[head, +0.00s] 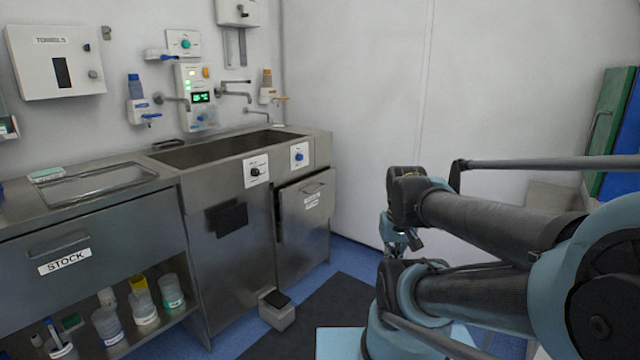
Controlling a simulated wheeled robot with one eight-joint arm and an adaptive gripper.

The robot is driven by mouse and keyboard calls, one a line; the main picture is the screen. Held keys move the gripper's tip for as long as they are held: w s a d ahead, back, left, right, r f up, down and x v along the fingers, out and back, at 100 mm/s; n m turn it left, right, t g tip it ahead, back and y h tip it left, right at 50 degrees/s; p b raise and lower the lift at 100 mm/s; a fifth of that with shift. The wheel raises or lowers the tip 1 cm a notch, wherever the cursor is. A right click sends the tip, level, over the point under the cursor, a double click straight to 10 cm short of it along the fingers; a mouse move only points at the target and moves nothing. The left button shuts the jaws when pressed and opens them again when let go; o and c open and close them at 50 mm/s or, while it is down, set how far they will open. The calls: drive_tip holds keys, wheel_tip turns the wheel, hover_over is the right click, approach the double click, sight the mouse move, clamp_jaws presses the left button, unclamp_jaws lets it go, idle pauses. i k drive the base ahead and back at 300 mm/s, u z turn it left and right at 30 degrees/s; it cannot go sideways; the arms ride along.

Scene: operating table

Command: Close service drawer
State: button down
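A grey metal drawer front (303,227) with a bar handle (313,188) and a small white label is at the right end of the steel sink counter in the head view. The label is too small to read, so I cannot be sure it is the service drawer. The front stands slightly proud of the cabinet, with a dark gap along its left and top edges. My gripper (394,238) seems to hang at the end of my arm, right of this drawer and apart from it. It is partly hidden by my arm, and its fingers cannot be made out.
A drawer labelled STOCK (90,245) is at left, above a shelf of several containers. A small grey pedal box (276,309) stands on the floor before the sink cabinet. A dark mat (315,312) lies on the blue floor. A white wall (365,130) stands behind.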

sight(306, 204)
drive_tip(key=u, duration=0.05)
drive_tip(key=i, duration=1)
drive_tip(key=z, duration=0.05)
